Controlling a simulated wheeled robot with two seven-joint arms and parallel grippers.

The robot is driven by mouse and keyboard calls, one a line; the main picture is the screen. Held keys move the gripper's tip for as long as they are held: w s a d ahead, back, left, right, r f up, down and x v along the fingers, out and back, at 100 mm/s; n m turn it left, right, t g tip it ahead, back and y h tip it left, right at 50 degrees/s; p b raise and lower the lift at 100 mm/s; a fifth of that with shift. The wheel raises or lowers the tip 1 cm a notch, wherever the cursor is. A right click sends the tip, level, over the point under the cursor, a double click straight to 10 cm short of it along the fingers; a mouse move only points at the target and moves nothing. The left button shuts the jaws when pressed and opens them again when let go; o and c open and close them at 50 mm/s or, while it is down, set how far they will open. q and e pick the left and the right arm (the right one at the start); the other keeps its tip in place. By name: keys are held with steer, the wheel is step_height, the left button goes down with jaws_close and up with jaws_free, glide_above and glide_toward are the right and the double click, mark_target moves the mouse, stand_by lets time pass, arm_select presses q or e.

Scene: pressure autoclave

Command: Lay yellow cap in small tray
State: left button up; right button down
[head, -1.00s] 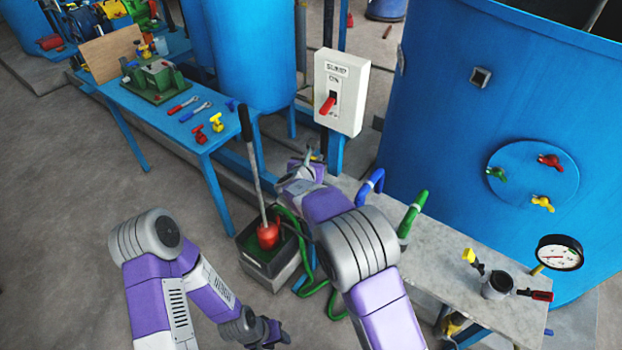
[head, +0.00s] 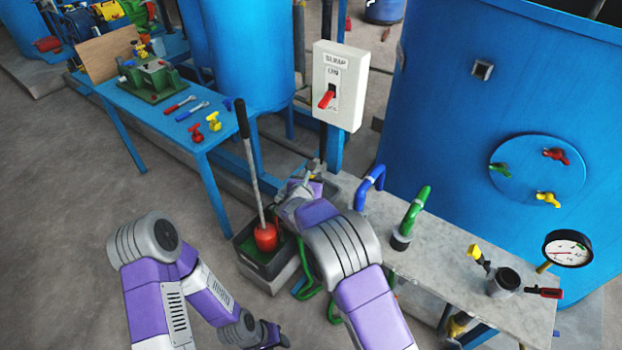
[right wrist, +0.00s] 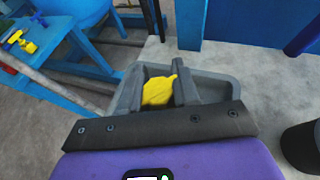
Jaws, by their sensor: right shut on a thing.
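The yellow cap (right wrist: 158,91) is between the two dark fingers of my right gripper (right wrist: 160,88) in the right wrist view. The gripper is shut on it. The small grey tray (right wrist: 222,88) lies behind and around the fingers in that view, so the cap appears over its inside; I cannot tell whether it touches the floor of the tray. In the head view my right gripper (head: 316,168) is at the left end of the stone bench, the tray (head: 332,190) is partly behind my arm, and the cap cannot be made out. My left gripper (head: 273,336) hangs low, far from the tray.
A white switch box (head: 340,85) with a red lever stands behind the tray. Blue (head: 369,183) and green (head: 413,212) pipes rise from the bench to its right. A blue table (head: 160,118) holds tools and valves.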

steer(key=shift+f, duration=0.1)
steer(key=c, duration=0.8)
jaws_free()
steer(key=shift+r, duration=0.2)
steer(key=p+v, duration=0.2)
steer(key=v, duration=1)
